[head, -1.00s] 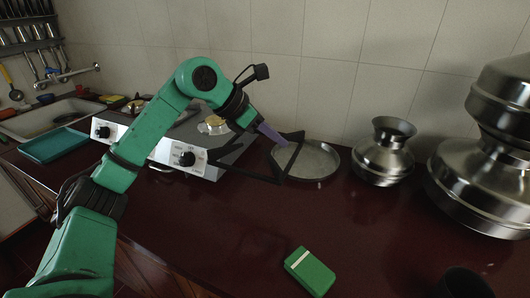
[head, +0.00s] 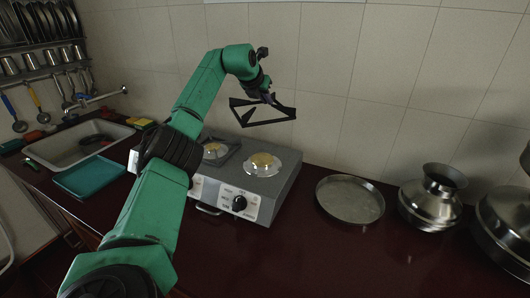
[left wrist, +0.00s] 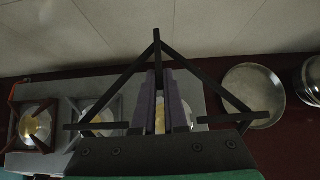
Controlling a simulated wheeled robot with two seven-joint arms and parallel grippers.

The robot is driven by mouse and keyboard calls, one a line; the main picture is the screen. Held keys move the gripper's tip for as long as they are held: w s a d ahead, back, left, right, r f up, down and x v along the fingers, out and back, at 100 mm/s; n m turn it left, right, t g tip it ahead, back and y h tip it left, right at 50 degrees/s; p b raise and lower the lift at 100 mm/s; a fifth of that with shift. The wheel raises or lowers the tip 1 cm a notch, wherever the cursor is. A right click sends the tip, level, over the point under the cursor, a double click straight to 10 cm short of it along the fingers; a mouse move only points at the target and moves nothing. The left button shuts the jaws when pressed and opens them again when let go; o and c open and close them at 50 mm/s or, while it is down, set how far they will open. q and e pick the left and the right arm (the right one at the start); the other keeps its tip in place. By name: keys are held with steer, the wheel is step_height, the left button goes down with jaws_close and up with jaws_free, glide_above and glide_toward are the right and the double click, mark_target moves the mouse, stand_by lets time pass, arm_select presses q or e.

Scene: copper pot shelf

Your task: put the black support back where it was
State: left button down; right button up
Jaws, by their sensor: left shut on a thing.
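The black support (head: 268,122) is an open frame of thin black bars. My left gripper (head: 266,97) is shut on it and holds it in the air above the back of the stove (head: 281,190). In the left wrist view, the support (left wrist: 207,69) spreads out on both sides of the purple fingers (left wrist: 161,80). The right burner (head: 262,163) is bare, with a yellowish cap on a pale round base. The burner to its left (head: 215,150) has a dark frame around it. My arm hides the stove's left part. My right gripper is not seen.
A shallow round metal pan (head: 350,198) lies on the dark red counter right of the stove. A metal pot (head: 430,205) stands farther right. A teal tray (head: 90,178) and the sink (head: 60,150) are at the left. The tiled wall is close behind the stove.

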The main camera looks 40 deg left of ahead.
arm_select(q)
steer(key=f, duration=0.5)
steer(key=f+p, duration=0.1)
steer(key=f, duration=1)
steer(key=shift+w+d+f, duration=0.1)
steer(key=shift+d+f, duration=0.3)
steer(key=shift+a+f, duration=0.1)
steer(key=shift+f, duration=0.25)
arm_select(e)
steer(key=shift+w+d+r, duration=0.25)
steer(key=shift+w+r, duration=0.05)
arm_select(q)
steer(key=shift+f, duration=0.6)
steer(key=c, duration=1)
jaws_free()
steer(key=shift+o, duration=0.2)
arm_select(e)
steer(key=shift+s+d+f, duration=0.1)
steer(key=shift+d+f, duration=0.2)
arm_select(q)
steer(key=shift+r, duration=0.1)
